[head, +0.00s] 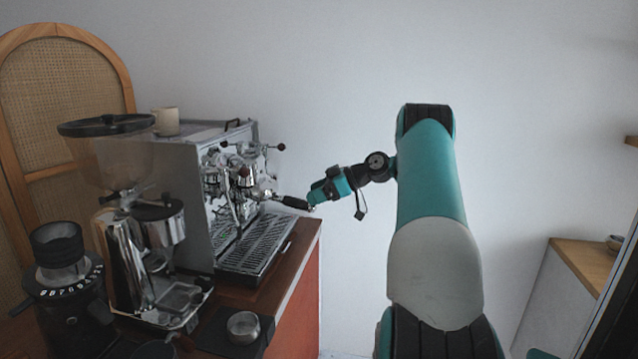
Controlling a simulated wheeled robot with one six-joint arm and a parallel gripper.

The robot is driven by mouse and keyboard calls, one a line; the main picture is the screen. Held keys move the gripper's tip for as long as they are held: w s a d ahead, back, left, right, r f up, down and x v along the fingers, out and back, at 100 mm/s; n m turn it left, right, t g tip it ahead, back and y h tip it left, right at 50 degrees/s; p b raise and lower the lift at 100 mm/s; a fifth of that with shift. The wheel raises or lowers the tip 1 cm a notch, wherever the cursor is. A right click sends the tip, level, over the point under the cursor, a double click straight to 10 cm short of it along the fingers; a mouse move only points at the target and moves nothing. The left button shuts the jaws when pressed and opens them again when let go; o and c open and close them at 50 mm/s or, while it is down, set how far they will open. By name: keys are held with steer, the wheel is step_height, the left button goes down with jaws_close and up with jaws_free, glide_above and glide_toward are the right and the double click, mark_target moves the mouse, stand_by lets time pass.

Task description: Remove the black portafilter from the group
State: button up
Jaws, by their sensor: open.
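The espresso machine (182,170) stands on the wooden cart, its chrome group facing right. The portafilter's black handle (291,202) sticks out to the right from the group (262,190), above the drip tray (256,247). My gripper (312,203) is at the outer end of that handle, reaching in from the right. Its jaws are open. The fingertips are small here, and I cannot tell whether they touch the handle.
A grinder (165,223) with a clear hopper stands at the front left, beside a black grinder (72,290). A metal cup (243,327) sits on a dark mat near the front. A mug (166,121) stands on the machine.

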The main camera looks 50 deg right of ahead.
mark_target(302, 201)
steer(key=shift+t, duration=0.3)
steer(key=w+f, duration=0.4)
steer(key=shift+w, duration=0.4)
steer(key=shift+w+a+h+b, duration=0.15)
steer(key=shift+h+b, duration=0.15)
steer(key=shift+b, duration=0.4)
jaws_close()
steer(key=shift+r, duration=0.1)
